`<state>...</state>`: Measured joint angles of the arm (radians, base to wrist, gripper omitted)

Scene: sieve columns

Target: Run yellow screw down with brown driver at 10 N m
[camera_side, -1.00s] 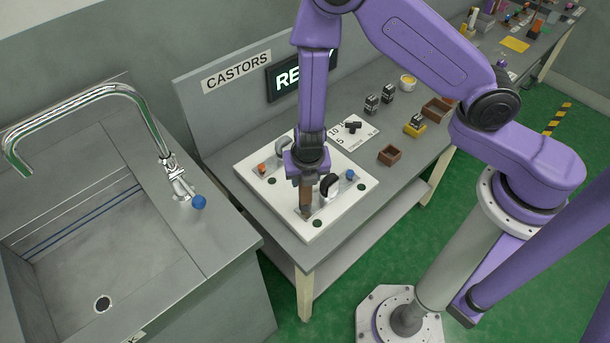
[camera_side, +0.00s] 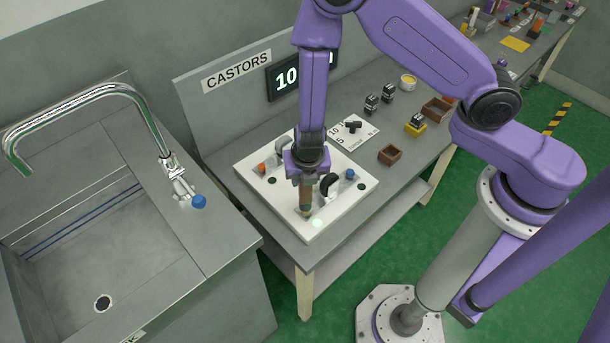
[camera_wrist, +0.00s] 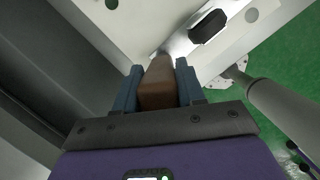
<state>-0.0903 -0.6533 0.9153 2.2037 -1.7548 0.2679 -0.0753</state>
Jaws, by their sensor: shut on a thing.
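My gripper (camera_side: 306,180) is shut on the brown driver (camera_side: 306,198), which stands upright with its lower end at the near corner of the white board (camera_side: 345,215). In the wrist view the brown driver (camera_wrist: 158,85) sits between the two blue-grey fingers. The yellow screw cannot be made out; the driver's tip and what is under it are hidden or too small to tell. A pale green light (camera_side: 317,223) glows on the board beside the driver. The display (camera_side: 290,78) shows "10", its right part hidden by my arm.
A black-and-metal castor (camera_side: 329,185), a blue screw (camera_side: 350,174) and an orange screw (camera_side: 262,168) are on the board. A dial plate (camera_side: 352,132) marked 10 and 5 lies behind. Small brown boxes (camera_side: 390,155) stand to the right. A sink and tap (camera_side: 165,160) are at left.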

